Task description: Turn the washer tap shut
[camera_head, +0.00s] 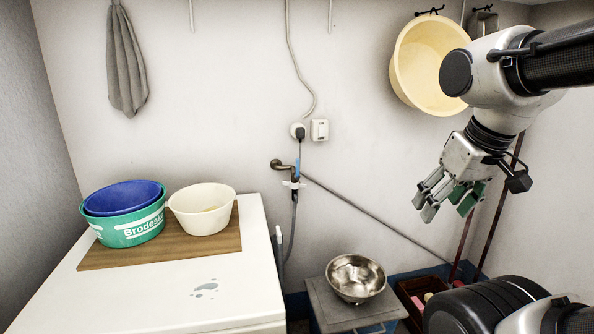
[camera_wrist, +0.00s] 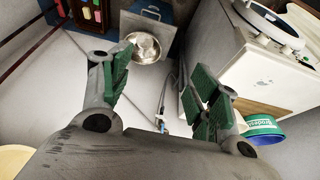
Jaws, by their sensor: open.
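The washer tap (camera_head: 284,164) is a small brass-coloured tap on the back wall, to the right of the white washer's (camera_head: 235,295) back corner. A blue lever (camera_head: 297,168) stands upright on it, with a white fitting (camera_head: 293,184) below and a grey hose hanging down. My gripper (camera_head: 447,200) is open and empty, in the air to the right of the tap and well apart from it. In the wrist view its green-padded fingers (camera_wrist: 160,80) are spread. The tap shows small there, with a blue spot (camera_wrist: 164,127), low between the fingers.
A wooden board (camera_head: 160,257) on the washer bears a green tub (camera_head: 135,230), a blue basin (camera_head: 124,198) and a cream bowl (camera_head: 203,211). A steel bowl (camera_head: 356,278) stands below the tap's right. A yellow basin (camera_head: 420,65) hangs near my arm. Bare wall separates gripper and tap.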

